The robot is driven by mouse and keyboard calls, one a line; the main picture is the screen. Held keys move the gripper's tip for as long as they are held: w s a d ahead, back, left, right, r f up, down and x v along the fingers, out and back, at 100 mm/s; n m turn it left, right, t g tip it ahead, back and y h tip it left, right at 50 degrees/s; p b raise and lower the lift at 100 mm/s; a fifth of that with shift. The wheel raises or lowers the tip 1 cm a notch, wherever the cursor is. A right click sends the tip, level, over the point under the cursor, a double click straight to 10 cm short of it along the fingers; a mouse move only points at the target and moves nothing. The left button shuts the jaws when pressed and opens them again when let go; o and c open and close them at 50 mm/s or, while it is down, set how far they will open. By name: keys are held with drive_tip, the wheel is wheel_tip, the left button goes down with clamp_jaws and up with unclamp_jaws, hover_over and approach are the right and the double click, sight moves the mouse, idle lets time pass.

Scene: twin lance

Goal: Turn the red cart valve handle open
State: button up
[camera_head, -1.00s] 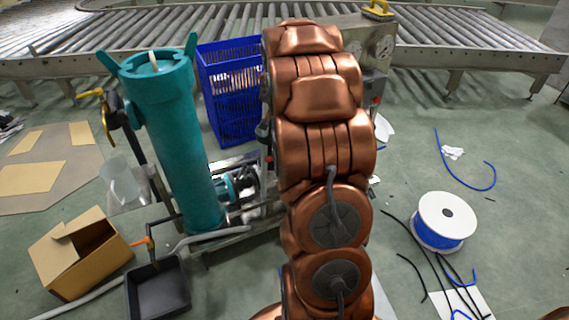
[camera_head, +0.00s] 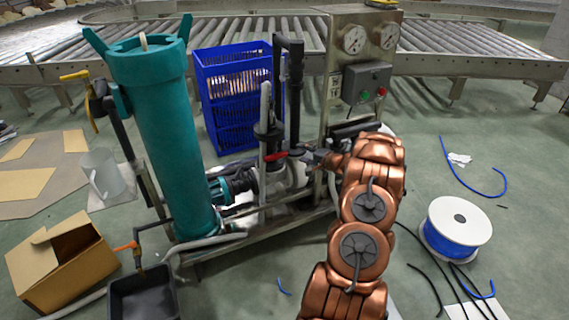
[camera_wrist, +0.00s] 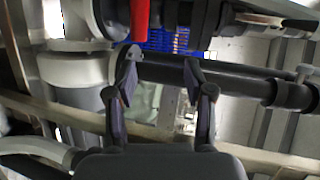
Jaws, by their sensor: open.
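The red valve handle (camera_head: 275,156) is a small lever low on the dark vertical pipe of the cart (camera_head: 262,216), and it also shows as a red bar at the top edge of the wrist view (camera_wrist: 140,18). My gripper (camera_head: 311,156) is just right of the handle in the head view and apart from it. In the wrist view my gripper (camera_wrist: 162,62) has its two dark fingers spread, with nothing held between them. The handle's end lies beyond the left fingertip there. Part of the handle is cut off by that view's edge.
A black pipe (camera_wrist: 225,77) crosses behind the fingers. A teal filter column (camera_head: 170,135) and a gauge panel (camera_head: 362,60) flank the valve. A blue crate (camera_head: 228,95) stands behind. A cable spool (camera_head: 457,232) and loose cables lie right of my arm.

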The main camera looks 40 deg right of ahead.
sight(285, 156)
wheel_tip(285, 156, down, 4)
drive_tip(key=s+y, duration=0.1)
drive_tip(key=s, duration=0.1)
drive_tip(key=shift+m+t, duration=0.4)
drive_tip(key=w+b, duration=0.1)
drive_tip(key=w, duration=0.2)
drive_tip(key=w+f+b, duration=0.1)
drive_tip(key=w, duration=0.2)
drive_tip(key=w+a+b, duration=0.1)
drive_tip(key=w, duration=0.2)
drive_tip(key=shift+w+a+f, duration=0.1)
drive_tip(key=shift+w+f, duration=0.25)
drive_tip(key=shift+w, duration=0.9)
clamp_jaws()
